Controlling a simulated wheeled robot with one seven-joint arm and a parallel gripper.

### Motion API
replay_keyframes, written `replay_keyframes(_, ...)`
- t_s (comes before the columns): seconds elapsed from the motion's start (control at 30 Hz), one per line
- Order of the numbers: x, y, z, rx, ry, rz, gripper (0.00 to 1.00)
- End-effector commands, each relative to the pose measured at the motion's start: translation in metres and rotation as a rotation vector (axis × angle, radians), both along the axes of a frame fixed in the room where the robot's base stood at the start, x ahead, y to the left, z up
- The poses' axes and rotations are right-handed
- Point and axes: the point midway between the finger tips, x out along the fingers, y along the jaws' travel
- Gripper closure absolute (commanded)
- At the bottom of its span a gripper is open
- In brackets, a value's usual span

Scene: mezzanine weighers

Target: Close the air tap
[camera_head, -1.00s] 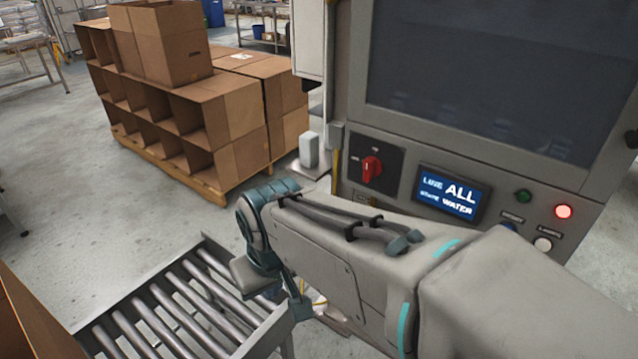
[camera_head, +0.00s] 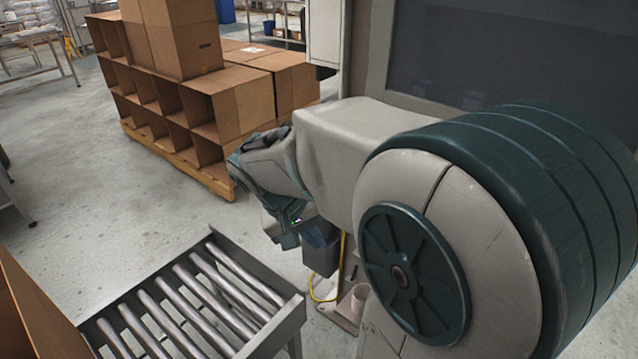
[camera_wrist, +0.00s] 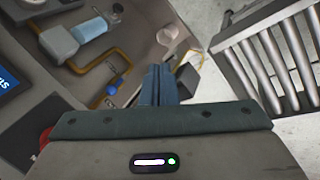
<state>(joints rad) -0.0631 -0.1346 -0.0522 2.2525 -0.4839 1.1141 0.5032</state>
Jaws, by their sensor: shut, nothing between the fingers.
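My gripper (camera_wrist: 160,84) is shut and empty in the wrist view, its two blue fingers together. In the head view my gripper (camera_head: 290,238) hangs beside the machine, beyond the roller conveyor. In the wrist view a yellow pipe (camera_wrist: 121,58) runs along the machine's side panel, left of the fingers. A small round blue part (camera_wrist: 112,90) sits by this pipe, apart from the fingers. It may be the air tap; its setting cannot be told. In the head view my arm hides most of this area.
A roller conveyor (camera_head: 291,322) stands at the lower left of the head view. A pallet of cardboard boxes (camera_head: 242,112) stands behind. A dark box (camera_head: 321,246) and a yellow hose (camera_head: 341,268) are near my gripper. Open floor (camera_head: 70,185) lies left.

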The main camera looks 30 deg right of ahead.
Motion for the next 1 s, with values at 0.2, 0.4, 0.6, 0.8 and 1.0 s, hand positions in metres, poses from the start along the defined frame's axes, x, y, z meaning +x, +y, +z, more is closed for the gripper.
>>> replay_keyframes(0.2,0.062,-0.050,-0.026,-0.354,0.020,-0.153,1.00)
replay_keyframes(0.4,0.117,-0.078,-0.035,-0.654,-0.065,-0.234,1.00)
replay_keyframes(0.6,0.148,-0.087,-0.036,-0.815,-0.151,-0.260,1.00)
replay_keyframes(0.8,0.155,-0.089,-0.035,-0.847,-0.174,-0.263,1.00)
replay_keyframes(1.0,0.154,-0.089,-0.035,-0.845,-0.172,-0.263,1.00)
